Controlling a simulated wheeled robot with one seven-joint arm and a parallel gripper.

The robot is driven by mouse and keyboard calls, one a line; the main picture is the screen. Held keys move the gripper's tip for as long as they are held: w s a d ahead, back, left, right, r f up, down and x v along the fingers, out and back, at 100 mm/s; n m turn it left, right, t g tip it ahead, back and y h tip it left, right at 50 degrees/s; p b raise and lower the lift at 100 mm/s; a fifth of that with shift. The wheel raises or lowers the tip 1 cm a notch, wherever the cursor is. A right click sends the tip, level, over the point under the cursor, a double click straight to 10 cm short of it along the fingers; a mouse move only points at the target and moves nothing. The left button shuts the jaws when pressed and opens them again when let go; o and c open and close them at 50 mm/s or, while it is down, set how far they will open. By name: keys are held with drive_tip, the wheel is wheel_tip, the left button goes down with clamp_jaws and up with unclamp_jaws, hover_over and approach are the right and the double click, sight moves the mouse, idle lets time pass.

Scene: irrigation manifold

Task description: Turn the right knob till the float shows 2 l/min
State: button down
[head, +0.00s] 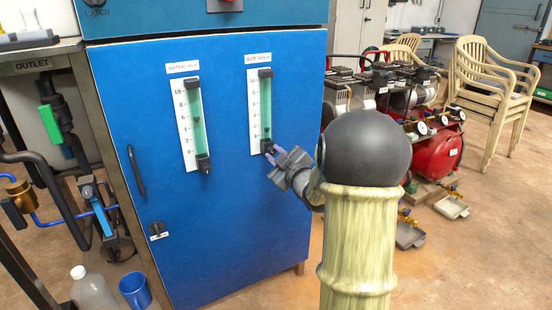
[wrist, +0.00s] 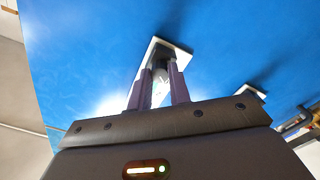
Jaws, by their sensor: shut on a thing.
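The right flowmeter (head: 253,95) is a white plate with a green tube on the blue cabinet door. Its small dark float (head: 266,131) sits low, seemingly between the 0 and 2 marks; the exact reading is too small to tell. The right knob (head: 266,146) is at the tube's foot. My gripper (head: 271,155) reaches it from the lower right and is shut on it. In the wrist view the two purple fingers (wrist: 160,88) stand on either side of the dark knob (wrist: 160,69), which they partly hide.
The left flowmeter (head: 186,125) has its float around mid-scale and its own black knob (head: 204,164) below. A door handle (head: 136,171) and a latch (head: 158,231) are on the cabinet's left side. Red compressors (head: 435,148) stand to the right behind my arm.

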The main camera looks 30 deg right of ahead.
drive_tip(key=c, duration=1.3)
unclamp_jaws()
drive_tip(key=s, duration=1.7)
drive_tip(key=shift+s+d, duration=0.2)
drive_tip(key=shift+d, duration=0.1)
